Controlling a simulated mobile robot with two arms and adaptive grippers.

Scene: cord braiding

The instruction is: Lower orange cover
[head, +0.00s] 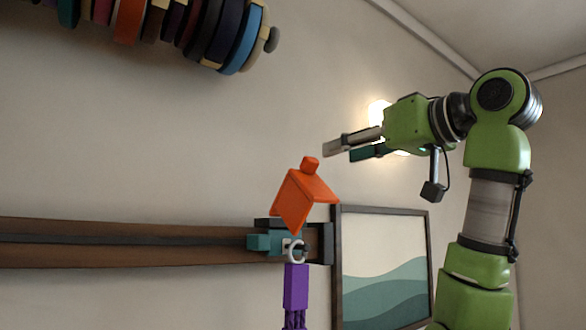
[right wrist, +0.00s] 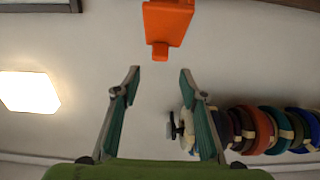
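The orange cover (head: 302,198) is tilted up, with a small knob on top, above a teal block (head: 262,242) at the right end of a wall rail. My right gripper (head: 337,149) is open and empty, to the upper right of the cover and apart from it. In the right wrist view the cover (right wrist: 167,22) shows at the top, beyond the tips of my open right gripper (right wrist: 160,75), with its knob toward the gap. A white ring (head: 296,250) with a purple cord piece (head: 296,288) hangs below the cover. My left gripper is not in view.
A brown rail (head: 120,243) runs along the wall at the left. A framed wave picture (head: 385,280) hangs at the lower right. A rack of coloured spools (head: 205,30) is at the upper left. The space between gripper and cover looks clear.

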